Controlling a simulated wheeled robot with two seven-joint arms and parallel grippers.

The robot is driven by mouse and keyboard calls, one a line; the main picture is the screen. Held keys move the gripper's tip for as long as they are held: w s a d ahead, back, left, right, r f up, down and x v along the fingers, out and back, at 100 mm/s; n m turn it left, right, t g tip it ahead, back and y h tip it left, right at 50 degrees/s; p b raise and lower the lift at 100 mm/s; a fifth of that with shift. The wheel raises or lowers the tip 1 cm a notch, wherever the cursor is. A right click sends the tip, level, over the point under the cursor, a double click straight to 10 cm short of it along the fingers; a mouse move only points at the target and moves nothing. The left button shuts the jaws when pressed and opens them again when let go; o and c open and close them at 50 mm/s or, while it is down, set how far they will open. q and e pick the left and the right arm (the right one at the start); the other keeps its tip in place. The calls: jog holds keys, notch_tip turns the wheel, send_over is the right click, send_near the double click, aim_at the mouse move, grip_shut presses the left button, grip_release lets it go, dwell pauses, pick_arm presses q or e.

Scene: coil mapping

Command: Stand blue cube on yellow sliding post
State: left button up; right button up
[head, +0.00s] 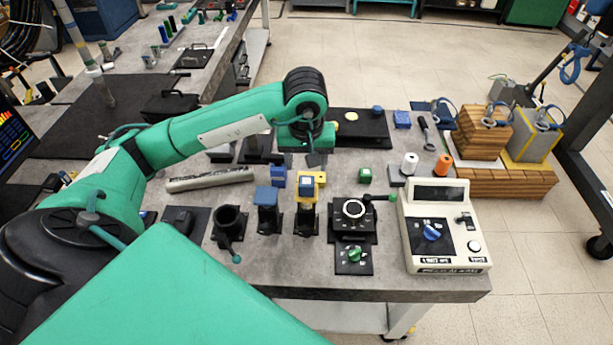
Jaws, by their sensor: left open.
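The yellow sliding post (306,195) stands on a dark base near the middle of the grey table. A blue cube (278,177) is just left of the post, and another blue cube (402,119) lies farther back on the right. My left gripper (314,158) is open, its dark fingers pointing down just above and behind the post top. They appear apart from it. My right gripper is out of view.
A blue post (267,198) stands left of the yellow one. A black dial unit (353,212) with a green handle and a white control box (440,230) are to the right.

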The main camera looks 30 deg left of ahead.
pick_arm(q)
jog(key=shift+s+d+r+b, duration=0.1)
jog(key=shift+r+b, duration=0.1)
jog(key=shift+r, duration=0.65)
jog(key=shift+s+r+b, duration=0.1)
jog(key=shift+r+b, duration=0.05)
jog(key=shift+r, duration=0.7)
